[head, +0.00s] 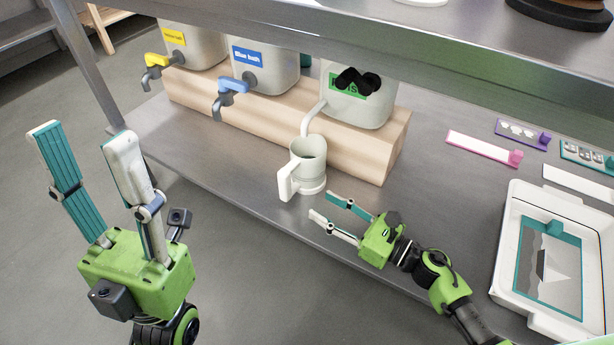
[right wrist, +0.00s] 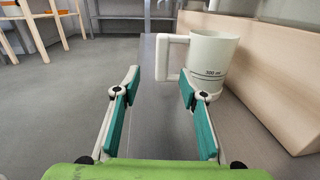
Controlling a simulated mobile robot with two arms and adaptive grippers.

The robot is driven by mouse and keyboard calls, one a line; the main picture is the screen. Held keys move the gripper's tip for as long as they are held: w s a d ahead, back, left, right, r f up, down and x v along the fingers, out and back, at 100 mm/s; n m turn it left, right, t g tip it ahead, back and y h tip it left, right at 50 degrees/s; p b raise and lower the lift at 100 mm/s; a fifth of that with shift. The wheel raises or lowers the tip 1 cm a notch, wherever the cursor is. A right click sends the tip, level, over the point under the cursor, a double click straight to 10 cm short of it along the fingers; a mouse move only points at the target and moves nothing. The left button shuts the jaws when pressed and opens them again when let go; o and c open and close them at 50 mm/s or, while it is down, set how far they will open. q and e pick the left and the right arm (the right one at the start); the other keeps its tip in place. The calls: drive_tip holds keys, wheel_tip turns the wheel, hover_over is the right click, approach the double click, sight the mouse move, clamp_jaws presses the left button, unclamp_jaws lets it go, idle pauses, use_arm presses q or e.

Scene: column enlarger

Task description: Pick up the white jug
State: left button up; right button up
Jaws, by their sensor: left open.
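The white jug (head: 309,163) stands upright on the metal shelf, in front of the wooden block and below the container with the green label. Its handle points toward the lower left in the head view. In the right wrist view the jug (right wrist: 213,62) is ahead, with its handle (right wrist: 172,57) between the fingertips' directions. My right gripper (head: 334,212) is open and empty, just in front of the jug and apart from it; it also shows in the right wrist view (right wrist: 160,90). My left gripper (head: 85,145) is open and empty, raised at the far left, away from the jug.
The wooden block (head: 270,122) carries several containers with taps, one with a blue label (head: 247,57). A white tray (head: 508,240) lies at the right, with a pink strip (head: 480,147) behind it. An upper shelf edge (head: 400,55) overhangs the back.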

sight(289, 184)
drive_tip(key=shift+n, duration=0.3)
drive_tip(key=b+x, duration=0.1)
drive_tip(key=x, duration=0.7)
drive_tip(key=shift+w+a, duration=0.15)
drive_tip(key=b+x, duration=0.1)
drive_tip(key=x, duration=0.4)
drive_tip(key=shift+w, duration=0.3)
clamp_jaws()
